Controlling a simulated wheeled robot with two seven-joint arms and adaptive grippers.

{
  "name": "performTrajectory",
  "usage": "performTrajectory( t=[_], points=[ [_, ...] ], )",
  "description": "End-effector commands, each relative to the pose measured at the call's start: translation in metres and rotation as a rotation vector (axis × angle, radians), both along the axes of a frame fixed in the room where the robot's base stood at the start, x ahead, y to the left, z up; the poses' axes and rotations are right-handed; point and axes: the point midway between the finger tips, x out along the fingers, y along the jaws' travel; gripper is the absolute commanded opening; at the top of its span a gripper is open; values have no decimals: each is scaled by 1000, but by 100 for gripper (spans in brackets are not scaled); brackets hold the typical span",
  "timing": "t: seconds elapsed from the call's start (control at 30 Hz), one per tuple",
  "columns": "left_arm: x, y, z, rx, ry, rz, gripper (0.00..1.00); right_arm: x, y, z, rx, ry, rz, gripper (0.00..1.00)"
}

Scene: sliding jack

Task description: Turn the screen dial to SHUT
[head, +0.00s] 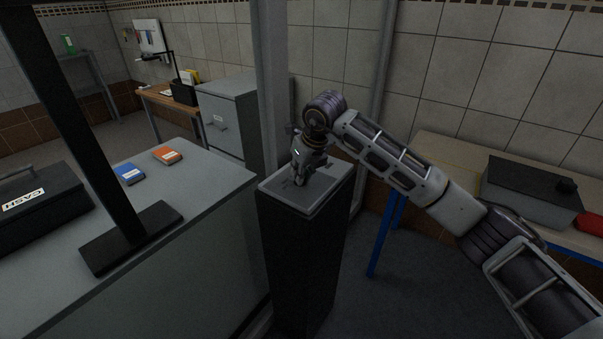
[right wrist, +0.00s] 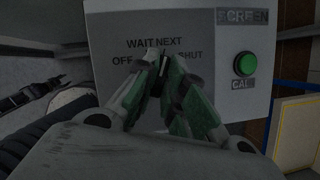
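The screen dial (right wrist: 163,66) is a small dark knob with a pale mark on a grey panel (right wrist: 110,20). It shows in the right wrist view, mostly hidden by my fingers. The labels WAIT, NEXT, OFF and SHUT stand around it, with SHUT (right wrist: 190,54) at the right. Which label the dial points to I cannot tell. My right gripper (right wrist: 162,68) has its green-padded fingertips closed in on both sides of the dial. In the head view, my right gripper (head: 301,181) is down at the pedestal top (head: 325,195). My left gripper is not in view.
A green button (right wrist: 246,64) sits right of the dial on the panel. Left of the pedestal is a grey counter (head: 215,185) with a black cash box (head: 40,205), a dark stand (head: 130,238) and blue and orange packets. A table (head: 450,150) stands at the right.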

Motion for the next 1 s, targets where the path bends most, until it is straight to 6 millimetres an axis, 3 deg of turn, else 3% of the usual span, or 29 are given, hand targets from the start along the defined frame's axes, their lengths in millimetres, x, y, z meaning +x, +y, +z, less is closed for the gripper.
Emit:
performTrajectory(
  t=[0.5, 1.0],
  points=[
    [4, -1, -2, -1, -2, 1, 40, -1, 0, -3, -4, 3, -38, 0],
    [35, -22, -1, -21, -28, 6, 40, -2, 2, -5, -5, 4, -285, 0]
  ],
)
